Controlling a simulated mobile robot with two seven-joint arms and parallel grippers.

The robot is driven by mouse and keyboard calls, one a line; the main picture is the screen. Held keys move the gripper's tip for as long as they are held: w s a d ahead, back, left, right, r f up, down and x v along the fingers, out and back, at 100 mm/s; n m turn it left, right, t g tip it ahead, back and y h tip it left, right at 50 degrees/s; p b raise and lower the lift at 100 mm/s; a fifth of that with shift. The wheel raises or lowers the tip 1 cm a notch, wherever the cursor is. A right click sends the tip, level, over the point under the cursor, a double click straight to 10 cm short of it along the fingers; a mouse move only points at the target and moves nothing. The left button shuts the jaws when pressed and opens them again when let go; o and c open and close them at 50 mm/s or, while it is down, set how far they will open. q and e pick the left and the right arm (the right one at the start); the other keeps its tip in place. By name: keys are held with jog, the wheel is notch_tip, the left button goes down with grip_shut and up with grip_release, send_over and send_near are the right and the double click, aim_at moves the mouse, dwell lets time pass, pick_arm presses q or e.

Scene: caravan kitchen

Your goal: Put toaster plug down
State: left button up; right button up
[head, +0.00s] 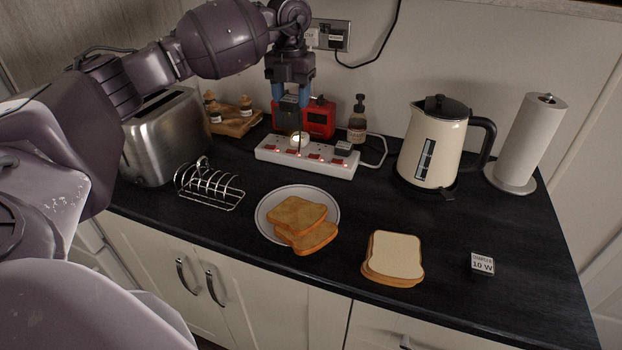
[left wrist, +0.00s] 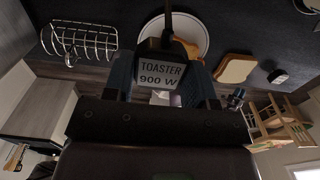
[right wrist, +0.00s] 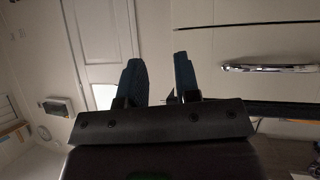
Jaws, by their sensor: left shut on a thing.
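The toaster plug is a dark block with a white "TOASTER 900 W" label (left wrist: 161,75). It sits between the blue fingers of my left gripper (head: 290,97), which is shut on it. In the head view the plug (head: 289,118) is above the back of the white power strip (head: 270,154), apparently clear of it. A dark cord runs from the plug. The silver toaster (head: 165,140) stands at the left. My right gripper (right wrist: 160,78) is open and empty in the right wrist view, facing pale cabinet fronts.
A red box (head: 320,118) and bottle (head: 357,122) stand behind. A toast rack (head: 210,187), toast plate (head: 264,217), bread (head: 395,258), kettle (head: 432,150), paper roll (head: 530,140) and charger cube (head: 483,263) surround. The front-right counter is mostly clear.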

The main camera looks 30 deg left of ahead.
pick_arm(q)
notch_tip(320, 180, down, 19)
jog(key=shift+f, duration=0.35)
jog(key=shift+f+b, duration=0.1)
jog(key=shift+b, duration=0.2)
pick_arm(e)
jog(key=shift+w+a, duration=0.15)
jog(key=shift+w, duration=0.3)
